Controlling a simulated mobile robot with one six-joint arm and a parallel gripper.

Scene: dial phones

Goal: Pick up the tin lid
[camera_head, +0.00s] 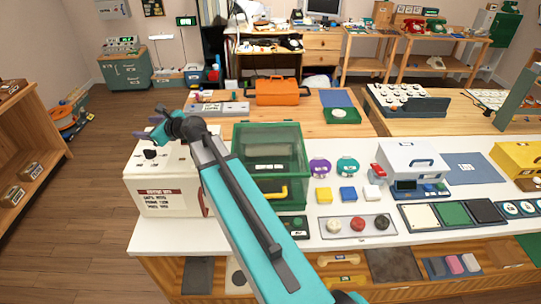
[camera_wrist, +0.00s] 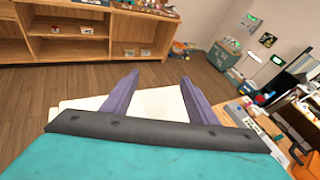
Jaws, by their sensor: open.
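I cannot make out a tin lid for certain in either view. A small round white piece (camera_head: 339,113) lies on a green mat on the wooden table, but I cannot tell what it is. My gripper (camera_head: 148,133) is at the left, above the white box with a red-and-white label (camera_head: 168,202). In the wrist view its two purple fingers (camera_wrist: 158,76) are apart with nothing between them. A pale surface (camera_wrist: 155,103) shows below and behind them, and the teal wrist covers the bottom.
My arm crosses the white counter (camera_head: 330,242) beside a green clear-fronted case (camera_head: 270,150). Purple and teal discs (camera_head: 347,166), coloured blocks and a tray of knobs stand to the right. An orange toolbox (camera_head: 277,92) is behind. Open floor (camera_head: 85,190) lies left, before a wooden shelf (camera_head: 25,150).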

